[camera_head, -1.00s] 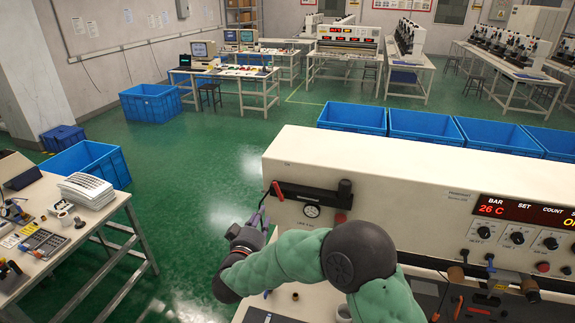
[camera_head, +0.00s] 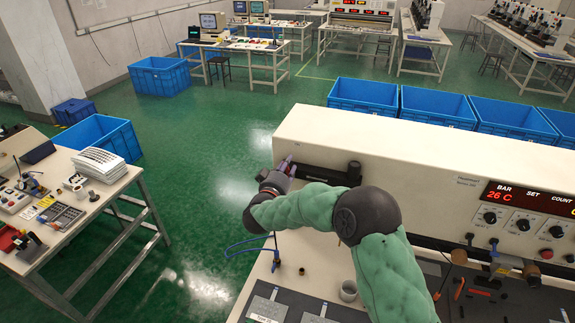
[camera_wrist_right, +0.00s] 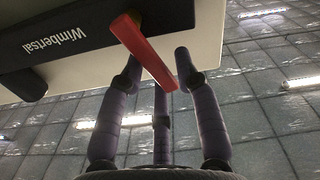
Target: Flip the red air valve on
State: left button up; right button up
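In the head view, the black bar (camera_head: 325,174) is on the front of the cream machine, and my gripper and arm hide the lever. My right gripper (camera_head: 285,166) is at the bar's left end. In the wrist view, its purple fingers (camera_wrist_right: 157,64) are spread apart, with the lever between and in front of them. I cannot tell whether they touch it. My left gripper is not in view.
The cream machine (camera_head: 400,152) has a red display and knobs at right. Its bench holds a grey cup (camera_head: 348,291), a blue cable (camera_head: 245,246) and dark plates. A cluttered table (camera_head: 110,184) stands at left. Green floor (camera_head: 200,215) lies open between them.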

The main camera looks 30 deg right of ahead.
jog(key=shift+w+d, duration=0.2)
jog(key=shift+d, duration=0.05)
grip_shut()
jog(key=m+b, duration=0.1)
jog(key=s+m+b, duration=0.1)
jog(key=m+b, duration=0.1)
jog(key=shift+d+f, duration=0.1)
jog(key=shift+d, duration=0.25)
jog(key=shift+s+d+m+b, duration=0.15)
jog(key=shift+s+m+b, duration=0.05)
jog(key=shift+m+b, duration=0.45)
grip_release()
